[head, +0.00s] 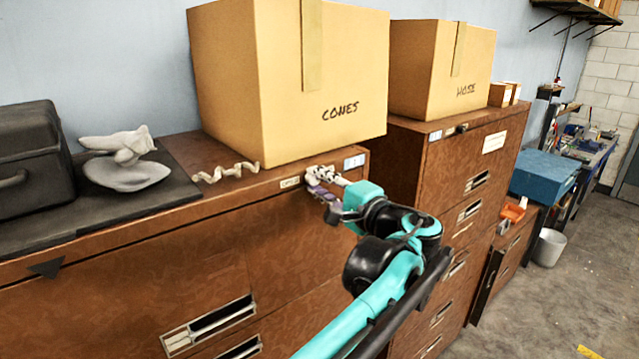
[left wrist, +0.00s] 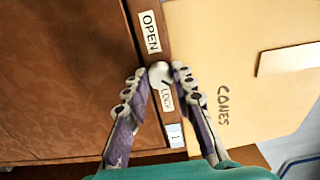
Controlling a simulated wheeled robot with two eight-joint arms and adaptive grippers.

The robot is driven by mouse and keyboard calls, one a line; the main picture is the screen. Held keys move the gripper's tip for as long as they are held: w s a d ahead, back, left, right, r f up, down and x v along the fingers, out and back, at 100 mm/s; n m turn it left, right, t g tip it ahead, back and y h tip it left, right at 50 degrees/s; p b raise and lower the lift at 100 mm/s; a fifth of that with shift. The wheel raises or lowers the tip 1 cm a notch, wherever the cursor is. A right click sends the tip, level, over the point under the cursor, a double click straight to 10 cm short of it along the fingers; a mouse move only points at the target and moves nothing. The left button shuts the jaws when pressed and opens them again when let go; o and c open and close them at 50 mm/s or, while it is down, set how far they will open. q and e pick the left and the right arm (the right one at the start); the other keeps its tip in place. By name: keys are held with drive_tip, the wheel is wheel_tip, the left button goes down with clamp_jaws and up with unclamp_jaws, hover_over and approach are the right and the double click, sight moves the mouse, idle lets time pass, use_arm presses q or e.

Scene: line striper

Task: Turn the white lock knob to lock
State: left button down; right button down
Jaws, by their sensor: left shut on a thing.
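The white lock knob (left wrist: 160,75) shows in the left wrist view on the narrow brown front strip of the cabinet. It sits between an OPEN label (left wrist: 150,32) and a LOCK label (left wrist: 166,99). My left gripper (left wrist: 157,72) has one fingertip on each side of the knob and is shut on it. In the head view my left gripper (head: 318,178) is at the top front edge of the brown cabinet (head: 290,245), and its fingers hide the knob. The knob's exact turn is hard to read. My right gripper is not in view.
A cardboard box marked CONES (head: 345,80) stands on the cabinet close behind my left gripper. A box marked HOSE (head: 440,75) stands on the cabinet to the right. A black case (head: 30,160) and grey cloth-like items (head: 125,170) lie at the left.

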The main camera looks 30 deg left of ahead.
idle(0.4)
use_arm(q)
drive_tip(key=c, duration=1.3)
unclamp_jaws()
drive_tip(key=shift+o, duration=0.2)
drive_tip(key=shift+d, duration=0.1)
drive_tip(key=v, duration=1.2)
drive_tip(key=shift+f, duration=0.15)
drive_tip(key=s+a+f+h+b, duration=0.2)
drive_tip(key=f+b, duration=0.2)
drive_tip(key=f, duration=0.6)
drive_tip(key=s+a+f+g+h+b, duration=0.1)
drive_tip(key=s+a+f+h+b, duration=0.3)
drive_tip(key=f, duration=0.6)
drive_tip(key=f+h+b, duration=0.1)
drive_tip(key=f+b, duration=0.4)
drive_tip(key=f, duration=0.5)
drive_tip(key=s+d+f+n+h+b, duration=0.1)
drive_tip(key=f+b, duration=0.4)
drive_tip(key=f, duration=0.6)
drive_tip(key=s+d+f+n+h+b, duration=0.2)
drive_tip(key=s+d+f+h+b, duration=0.2)
drive_tip(key=f, duration=0.7)
drive_tip(key=s+d+f+n+t+h+b, duration=0.1)
drive_tip(key=s+d+f+h+b, duration=0.2)
drive_tip(key=f+b, duration=0.5)
wheel_tip(320, 180, down, 4)
drive_tip(key=shift+d+r+h, duration=0.1)
drive_tip(key=shift+d+h, duration=0.6)
drive_tip(key=shift+h, duration=0.1)
